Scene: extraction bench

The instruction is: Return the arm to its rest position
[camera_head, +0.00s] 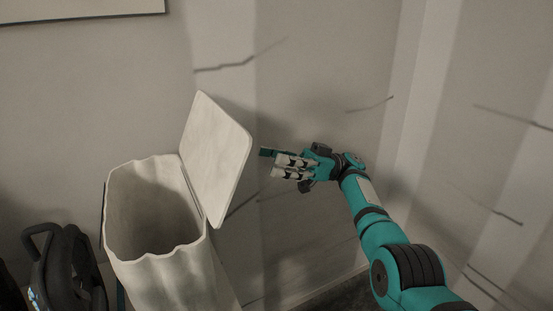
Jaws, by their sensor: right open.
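My right arm, teal and black, comes in from the lower right and reaches up and left. Its gripper (277,165) is open and empty, with pale-padded fingers pointing left. The gripper is just right of the raised lid of a white bin and apart from the bin's opening. I cannot tell whether a fingertip touches the lid's edge. My left gripper is not in view.
A white wavy-rimmed bin (160,262) stands at the lower left with its lid (217,158) tilted up. A dark object with a handle (62,268) is left of it. A cracked grey wall (320,60) is behind. Dark floor shows at the bottom.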

